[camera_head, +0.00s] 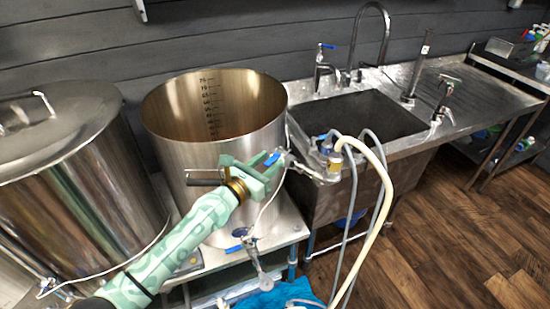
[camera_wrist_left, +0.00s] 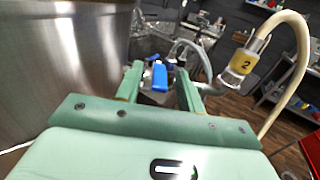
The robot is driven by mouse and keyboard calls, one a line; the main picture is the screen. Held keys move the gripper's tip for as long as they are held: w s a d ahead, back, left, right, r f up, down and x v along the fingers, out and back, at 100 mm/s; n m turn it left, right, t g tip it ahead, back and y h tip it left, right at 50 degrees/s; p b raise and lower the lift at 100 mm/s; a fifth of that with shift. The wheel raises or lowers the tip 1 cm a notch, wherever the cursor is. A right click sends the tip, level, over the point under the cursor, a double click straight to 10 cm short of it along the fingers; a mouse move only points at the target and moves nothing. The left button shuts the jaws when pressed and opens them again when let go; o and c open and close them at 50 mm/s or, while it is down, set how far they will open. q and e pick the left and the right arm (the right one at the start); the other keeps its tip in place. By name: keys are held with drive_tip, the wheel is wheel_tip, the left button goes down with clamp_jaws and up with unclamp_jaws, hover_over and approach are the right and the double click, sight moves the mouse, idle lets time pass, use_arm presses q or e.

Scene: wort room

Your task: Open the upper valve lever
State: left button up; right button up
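The upper valve lever (camera_head: 272,158) is a blue handle on a valve at the right side of the open steel kettle (camera_head: 190,130). My left gripper (camera_head: 266,167), pale green, is at this lever. In the left wrist view the blue lever (camera_wrist_left: 159,76) shows between the two fingers of my left gripper (camera_wrist_left: 160,84), with gaps on both sides. The gripper is open and seems not to touch the lever. Part of the valve body is hidden behind the fingers. My right gripper is not in view.
A lower valve with a blue handle (camera_head: 235,249) sits below on the kettle. Hoses (camera_head: 372,165) hang close right of the upper valve; one fitting has a yellow tag "2" (camera_wrist_left: 241,63). A lidded kettle (camera_head: 75,180) stands left, a sink (camera_head: 405,145) right. The wooden floor (camera_head: 440,240) is clear.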

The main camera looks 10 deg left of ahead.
sight(275, 156)
use_arm(q)
drive_tip(key=shift+b+x, duration=0.3)
drive_tip(key=shift+x, duration=1.35)
